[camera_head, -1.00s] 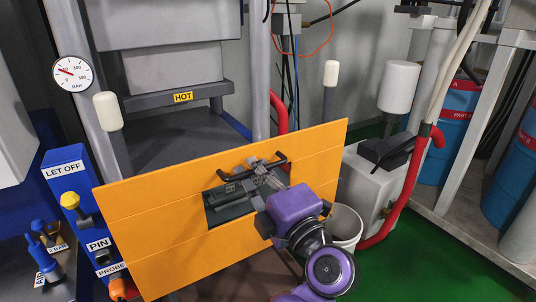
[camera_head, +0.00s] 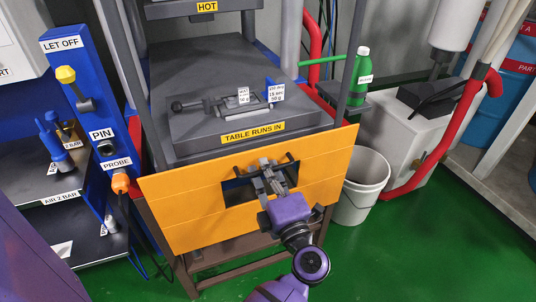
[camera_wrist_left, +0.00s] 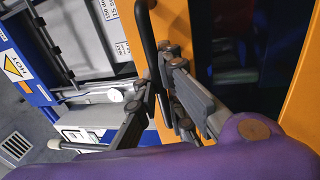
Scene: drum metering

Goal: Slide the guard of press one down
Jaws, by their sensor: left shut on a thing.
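The orange guard (camera_head: 190,205) of the press hangs in front of the press frame, slightly tilted in the head view, with a rectangular window in its middle. Its top edge lies below the press table (camera_head: 190,130). A black handle bar (camera_head: 290,158) runs along the guard above the window. My left gripper (camera_head: 268,170) is shut on this handle, in front of the window, and hides its middle. In the left wrist view, the fingers (camera_wrist_left: 165,75) close around the dark handle bar (camera_wrist_left: 146,30) beside the orange guard (camera_wrist_left: 176,22). My right gripper is not in view.
A white bucket (camera_head: 355,190) stands on the green floor, right of the guard. A green bottle (camera_head: 360,68) stands behind it. A blue post (camera_head: 75,95) with a yellow knob and an orange probe (camera_head: 121,184) is close to the guard's left edge. Open floor lies at front right.

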